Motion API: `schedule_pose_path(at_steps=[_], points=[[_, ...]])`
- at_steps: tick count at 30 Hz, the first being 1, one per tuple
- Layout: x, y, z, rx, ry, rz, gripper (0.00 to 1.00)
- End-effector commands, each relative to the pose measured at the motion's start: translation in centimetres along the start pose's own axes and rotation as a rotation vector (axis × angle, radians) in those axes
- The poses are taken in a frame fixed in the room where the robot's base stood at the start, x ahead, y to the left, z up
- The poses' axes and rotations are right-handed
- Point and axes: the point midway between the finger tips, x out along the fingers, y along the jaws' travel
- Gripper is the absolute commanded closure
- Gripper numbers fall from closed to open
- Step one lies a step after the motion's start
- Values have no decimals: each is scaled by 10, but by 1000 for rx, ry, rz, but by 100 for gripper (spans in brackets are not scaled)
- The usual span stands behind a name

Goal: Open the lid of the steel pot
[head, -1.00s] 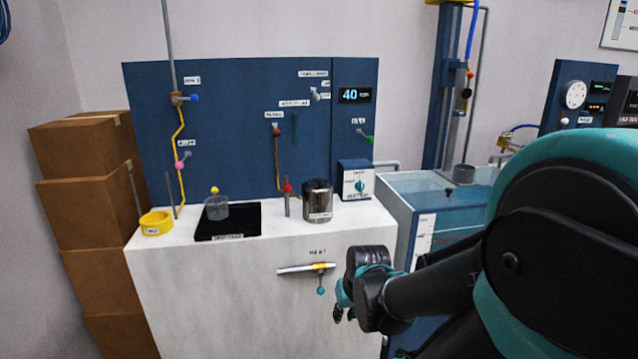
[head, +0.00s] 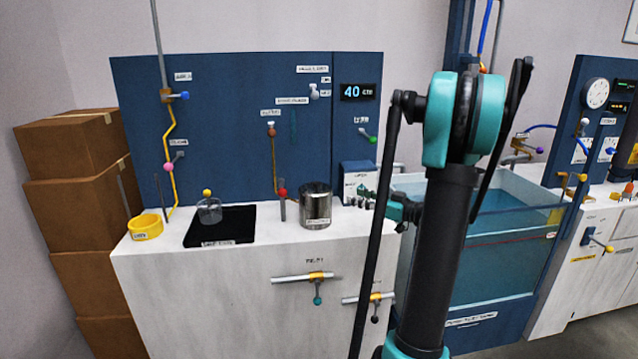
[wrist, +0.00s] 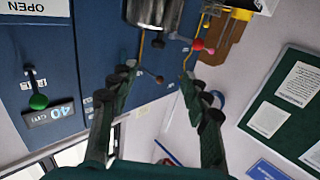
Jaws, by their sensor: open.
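The steel pot (head: 316,208) is a shiny upright cylinder with a label, on the white counter. In the head view I cannot make out a separate lid on its rim. In the wrist view, which is upside down, part of the pot (wrist: 153,10) shows at the top edge, beyond the fingertips. A small dark knob appears beside its rim; I cannot tell whether it belongs to a lid. My gripper (head: 375,198) is right of the pot, near its height and apart from it. In the wrist view my gripper (wrist: 160,72) has its fingers spread, with nothing between them.
A red-knobbed valve (head: 282,193) stands just left of the pot. Farther left are a black plate (head: 235,225) with a clear beaker (head: 210,211) and a yellow ring (head: 145,228). The labelled control box (head: 357,172) stands behind my gripper. A water tank (head: 500,240) is to the right.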

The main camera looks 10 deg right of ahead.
Motion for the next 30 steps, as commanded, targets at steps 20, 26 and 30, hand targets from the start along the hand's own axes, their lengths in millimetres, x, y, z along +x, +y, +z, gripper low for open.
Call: schedule_pose_path(at_steps=[20, 26, 30], points=[[103, 2, -3, -11, 13, -2, 52], [140, 2, -4, -11, 13, -1, 52], [159, 3, -4, -11, 13, 0, 52]])
